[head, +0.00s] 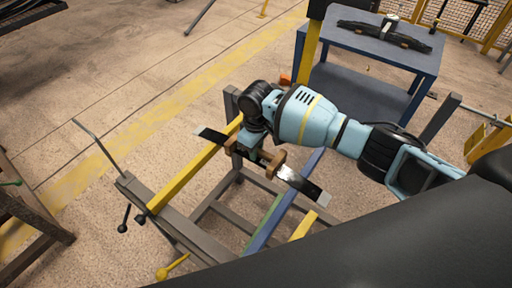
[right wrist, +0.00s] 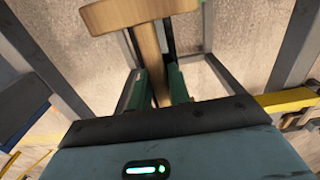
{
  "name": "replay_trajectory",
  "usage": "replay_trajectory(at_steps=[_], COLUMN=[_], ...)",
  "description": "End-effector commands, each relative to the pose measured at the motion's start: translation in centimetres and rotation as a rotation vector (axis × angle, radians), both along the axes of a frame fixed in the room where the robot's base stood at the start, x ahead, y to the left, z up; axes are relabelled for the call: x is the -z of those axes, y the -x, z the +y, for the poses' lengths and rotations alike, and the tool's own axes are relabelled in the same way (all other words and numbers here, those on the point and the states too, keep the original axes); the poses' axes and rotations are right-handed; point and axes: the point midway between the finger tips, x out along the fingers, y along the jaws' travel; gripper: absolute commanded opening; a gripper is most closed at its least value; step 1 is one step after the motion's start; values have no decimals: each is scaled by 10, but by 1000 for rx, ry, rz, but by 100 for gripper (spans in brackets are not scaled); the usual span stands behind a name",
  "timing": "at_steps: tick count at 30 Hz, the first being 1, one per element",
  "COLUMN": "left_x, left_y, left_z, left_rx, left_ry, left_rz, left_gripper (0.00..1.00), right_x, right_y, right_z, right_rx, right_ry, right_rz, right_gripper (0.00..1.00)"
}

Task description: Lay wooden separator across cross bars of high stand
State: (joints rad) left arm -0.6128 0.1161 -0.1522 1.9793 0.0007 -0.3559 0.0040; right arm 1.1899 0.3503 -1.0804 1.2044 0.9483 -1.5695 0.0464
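The wooden separator (right wrist: 154,48) is a tan stem with a wider block at its far end. In the right wrist view its stem runs between the green fingers of my right gripper (right wrist: 157,90), which look closed on it. In the head view my right gripper (head: 252,149) is over the stand, with the separator's tan ends (head: 276,163) showing beneath. A dark flat strip (head: 306,186) runs below, in line with it; I cannot tell whether they touch. The grey stand (head: 168,217) has a yellow bar (head: 196,174) and a blue bar (head: 268,223). My left gripper is out of view.
A blue table (head: 367,50) behind the stand carries a dark leaf-spring stack (head: 385,35). Grey posts rise at the stand's corners, and a hooked rod (head: 96,146) sticks up at its left. A dark wooden frame (head: 34,213) stands at the left. Open floor lies between.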

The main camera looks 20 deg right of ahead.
Motion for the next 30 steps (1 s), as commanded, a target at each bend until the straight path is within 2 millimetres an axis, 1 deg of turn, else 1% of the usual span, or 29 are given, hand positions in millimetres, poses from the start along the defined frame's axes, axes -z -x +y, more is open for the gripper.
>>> replay_trajectory(at_steps=[1,4,14,17,24,27,30], left_x=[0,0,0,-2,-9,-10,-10], left_y=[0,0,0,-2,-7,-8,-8], left_z=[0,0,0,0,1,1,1], left_rx=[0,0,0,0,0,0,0], left_ry=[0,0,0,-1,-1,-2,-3], left_rz=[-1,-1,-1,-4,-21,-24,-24], left_gripper=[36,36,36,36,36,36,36], right_x=[-1,-1,-1,-12,-52,-65,-74], right_y=[0,0,0,-1,-1,-1,-1], right_z=[0,0,0,1,0,1,0], right_rx=[0,0,-1,-1,-1,0,0], right_ry=[-1,-1,0,-2,-1,-1,-1], right_rz=[-1,-1,0,-4,-5,-5,-3], right_gripper=[26,39,40,40,40,40,40])
